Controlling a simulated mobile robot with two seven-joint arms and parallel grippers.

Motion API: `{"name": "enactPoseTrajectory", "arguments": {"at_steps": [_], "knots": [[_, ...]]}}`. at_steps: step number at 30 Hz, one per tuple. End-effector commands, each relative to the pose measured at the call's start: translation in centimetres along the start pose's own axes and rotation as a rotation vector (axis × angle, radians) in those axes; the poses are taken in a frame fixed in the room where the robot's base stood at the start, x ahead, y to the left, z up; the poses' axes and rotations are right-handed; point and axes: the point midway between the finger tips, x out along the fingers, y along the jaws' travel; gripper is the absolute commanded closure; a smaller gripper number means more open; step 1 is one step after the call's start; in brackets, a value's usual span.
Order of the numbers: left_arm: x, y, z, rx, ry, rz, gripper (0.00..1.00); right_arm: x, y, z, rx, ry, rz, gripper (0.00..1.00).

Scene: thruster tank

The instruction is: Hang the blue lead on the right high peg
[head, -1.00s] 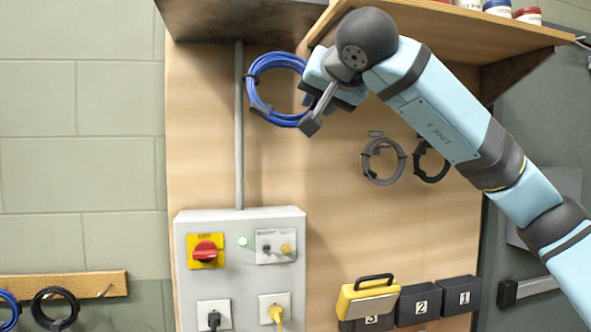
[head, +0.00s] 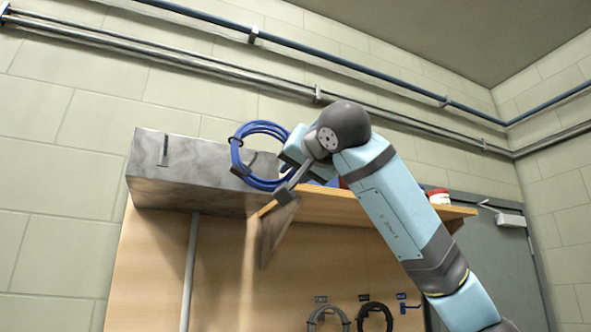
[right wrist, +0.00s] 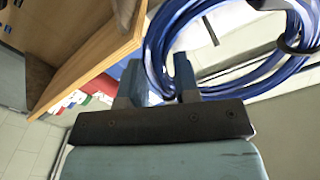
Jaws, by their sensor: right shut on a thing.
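The blue lead (head: 236,158) is a coiled loop with dark ties, held up in front of the left end of the wooden shelf and a grey metal box. My right gripper (head: 279,173) is shut on the right side of the coil. In the right wrist view, the blue lead (right wrist: 156,45) passes at the fingertips of the right gripper (right wrist: 158,82); the exact grip is partly hidden. A small blue peg (head: 404,305) with a blue label shows empty at the lower right of the board. My left gripper is not in view.
The wooden shelf (head: 350,208) with its bracket (head: 270,235) juts out beside the coil. The grey box (head: 165,185) and a vertical conduit (head: 190,270) are to the left. A grey lead (head: 328,318) and a black lead (head: 375,315) hang below, left of the blue peg.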

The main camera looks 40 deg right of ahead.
Motion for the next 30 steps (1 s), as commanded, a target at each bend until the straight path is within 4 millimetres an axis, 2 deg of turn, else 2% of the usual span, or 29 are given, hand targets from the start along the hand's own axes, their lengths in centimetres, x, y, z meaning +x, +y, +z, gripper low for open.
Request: {"name": "enactPoseTrajectory", "arguments": {"at_steps": [30], "knots": [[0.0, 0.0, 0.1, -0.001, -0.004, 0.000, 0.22, 6.2, 0.2, 0.5, 0.001, -0.001, -0.001, 1.00]]}}
